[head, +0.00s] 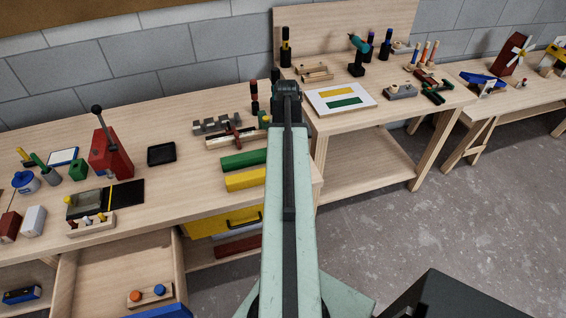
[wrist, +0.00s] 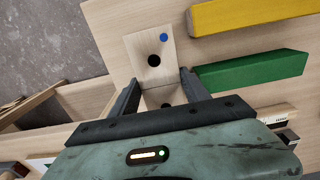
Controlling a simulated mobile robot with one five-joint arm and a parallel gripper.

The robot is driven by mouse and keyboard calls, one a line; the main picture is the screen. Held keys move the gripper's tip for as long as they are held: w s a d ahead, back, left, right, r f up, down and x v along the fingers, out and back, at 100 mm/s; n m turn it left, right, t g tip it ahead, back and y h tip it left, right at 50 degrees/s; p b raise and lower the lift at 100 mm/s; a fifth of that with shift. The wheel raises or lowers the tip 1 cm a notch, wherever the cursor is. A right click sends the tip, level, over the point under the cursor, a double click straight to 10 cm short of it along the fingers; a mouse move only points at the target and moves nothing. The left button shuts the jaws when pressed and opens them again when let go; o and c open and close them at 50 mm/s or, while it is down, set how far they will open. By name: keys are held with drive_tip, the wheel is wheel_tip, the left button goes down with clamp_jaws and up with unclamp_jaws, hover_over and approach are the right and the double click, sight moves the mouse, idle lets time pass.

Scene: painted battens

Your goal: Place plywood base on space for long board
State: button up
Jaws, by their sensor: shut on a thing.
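The plywood base (wrist: 148,50) is a pale wooden plate with dark round holes and a blue dot. My gripper (wrist: 160,77) is shut on it, with one dark finger at each side. Its near part is partly hidden by my gripper. In the head view my gripper (head: 287,92) shows at the end of my arm, and the base is hidden there. I cannot tell its height above the bench. I cannot make out for sure which place is the space for the long board.
A green batten (head: 243,160) and a yellow batten (head: 246,179) lie on the near bench (head: 190,185), left of my arm. A white panel with yellow and green bars (head: 340,98) lies on the right bench (head: 405,107). A drawer (head: 118,270) stands open at lower left.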

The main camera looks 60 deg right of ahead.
wheel_tip(320, 180, down, 4)
drive_tip(key=b, duration=0.4)
drive_tip(key=shift+r, duration=0.25)
drive_tip(key=shift+f, duration=0.2)
drive_tip(key=o, duration=1.4)
drive_tip(key=shift+r, duration=0.15)
wheel_tip(320, 180, up, 12)
drive_tip(key=p, duration=1.2)
drive_tip(key=shift+r+p, duration=0.2)
drive_tip(key=shift+p, duration=0.2)
drive_tip(key=shift+f, duration=0.1)
